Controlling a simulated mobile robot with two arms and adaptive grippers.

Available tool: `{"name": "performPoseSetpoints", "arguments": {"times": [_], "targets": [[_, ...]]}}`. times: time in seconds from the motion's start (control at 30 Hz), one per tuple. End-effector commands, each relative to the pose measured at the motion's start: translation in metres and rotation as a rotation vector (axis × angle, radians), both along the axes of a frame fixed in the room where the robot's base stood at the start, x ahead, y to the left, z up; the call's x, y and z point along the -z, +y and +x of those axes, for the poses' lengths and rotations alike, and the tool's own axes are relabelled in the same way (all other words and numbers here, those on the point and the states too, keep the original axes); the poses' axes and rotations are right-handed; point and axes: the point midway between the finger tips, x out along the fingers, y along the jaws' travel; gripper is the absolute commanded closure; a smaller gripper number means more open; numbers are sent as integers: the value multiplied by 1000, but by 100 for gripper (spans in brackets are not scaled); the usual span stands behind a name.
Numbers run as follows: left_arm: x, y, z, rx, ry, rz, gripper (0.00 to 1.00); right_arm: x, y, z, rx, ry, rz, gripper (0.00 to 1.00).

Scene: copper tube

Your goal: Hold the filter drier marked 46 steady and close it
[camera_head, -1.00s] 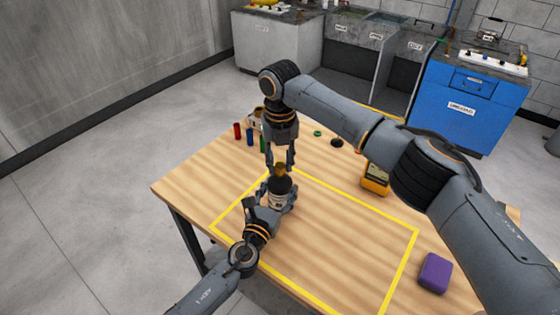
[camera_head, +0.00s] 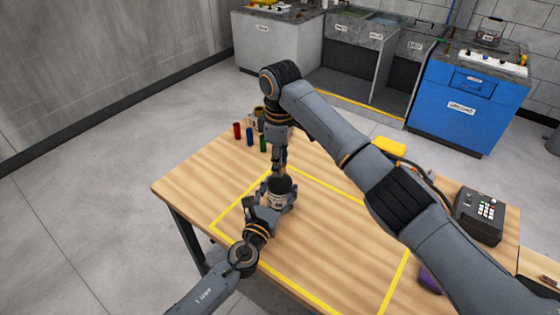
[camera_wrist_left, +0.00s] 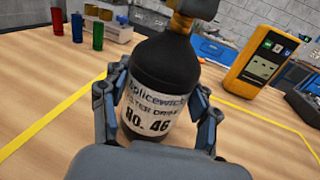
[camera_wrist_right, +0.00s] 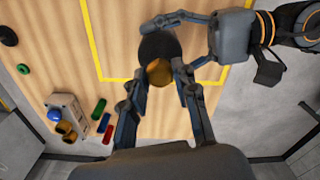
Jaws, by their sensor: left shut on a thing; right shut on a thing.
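The filter drier (camera_wrist_left: 150,85) is a black bottle-shaped body with a white label reading "NO. 46" and a brass top. It stands upright on the table inside the yellow outline, and also shows in the head view (camera_head: 279,190). My left gripper (camera_wrist_left: 160,110) is shut around its body from the side, one finger on each side of the label. My right gripper (camera_wrist_right: 158,82) points down from above, its fingers shut on the brass cap (camera_wrist_right: 159,72) at the top. In the head view my right arm partly hides the cap.
Red (camera_head: 237,131), blue (camera_head: 250,137) and green (camera_head: 263,144) cylinders stand at the table's back left. A yellow meter (camera_wrist_left: 258,60) stands behind the drier. A dark keypad device (camera_head: 482,215) and a purple block (camera_head: 430,279) are at the right. The outlined area (camera_head: 330,240) is otherwise clear.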

Motion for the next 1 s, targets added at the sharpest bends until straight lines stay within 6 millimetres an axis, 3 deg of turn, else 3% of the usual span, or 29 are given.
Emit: {"name": "performPoseSetpoints", "arguments": {"times": [1.0], "targets": [[0,-1,-1,1,-1,3,100,1,1,0,2255,10,8,100]]}}
